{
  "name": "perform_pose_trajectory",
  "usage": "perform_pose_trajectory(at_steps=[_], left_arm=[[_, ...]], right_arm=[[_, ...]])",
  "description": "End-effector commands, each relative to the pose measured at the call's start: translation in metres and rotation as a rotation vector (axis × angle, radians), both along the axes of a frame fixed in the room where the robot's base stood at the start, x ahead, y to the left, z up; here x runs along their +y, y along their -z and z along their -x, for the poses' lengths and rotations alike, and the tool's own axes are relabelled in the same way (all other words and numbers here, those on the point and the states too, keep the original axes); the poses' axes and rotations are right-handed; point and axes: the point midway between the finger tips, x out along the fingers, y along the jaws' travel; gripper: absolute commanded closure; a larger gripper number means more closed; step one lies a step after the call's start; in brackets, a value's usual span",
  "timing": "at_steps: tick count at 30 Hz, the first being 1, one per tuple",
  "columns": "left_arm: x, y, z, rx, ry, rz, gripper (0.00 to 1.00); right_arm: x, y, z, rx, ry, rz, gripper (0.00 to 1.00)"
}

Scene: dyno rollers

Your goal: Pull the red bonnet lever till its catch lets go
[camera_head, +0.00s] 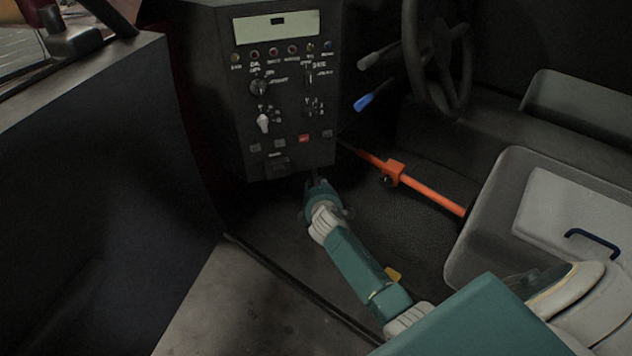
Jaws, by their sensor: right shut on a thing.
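My right gripper (317,184) is just below the lower edge of the dark control panel (240,100), its arm reaching in from the lower right. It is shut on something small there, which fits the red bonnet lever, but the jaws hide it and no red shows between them. I cannot tell from this view how far the lever is pulled or how its catch stands. My left gripper is out of view.
An orange-red bar with a clamp (393,172) slants across the floor right of my gripper. A steering wheel (437,55) and blue-tipped stalk (364,102) are above it. A grey seat (480,220) stands at right, a dark door panel (90,190) at left.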

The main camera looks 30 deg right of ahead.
Motion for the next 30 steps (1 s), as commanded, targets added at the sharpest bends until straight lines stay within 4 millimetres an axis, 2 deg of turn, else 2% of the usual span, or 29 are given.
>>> perform_pose_trajectory(at_steps=[7, 8, 11, 23, 30], left_arm=[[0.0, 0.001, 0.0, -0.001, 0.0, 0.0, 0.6], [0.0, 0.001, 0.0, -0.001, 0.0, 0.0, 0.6], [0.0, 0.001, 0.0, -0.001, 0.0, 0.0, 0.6], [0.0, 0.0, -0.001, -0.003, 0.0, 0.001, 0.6], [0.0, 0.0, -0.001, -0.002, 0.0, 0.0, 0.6]], right_arm=[[0.002, 0.002, 0.0, 0.001, -0.002, -0.003, 1.0], [0.002, 0.002, 0.0, 0.001, -0.002, -0.003, 0.73], [0.002, 0.002, 0.001, 0.001, -0.001, -0.002, 0.54], [0.002, 0.0, 0.004, 0.001, 0.0, 0.0, 0.54], [0.014, -0.014, 0.032, 0.0, -0.002, -0.001, 0.54]])
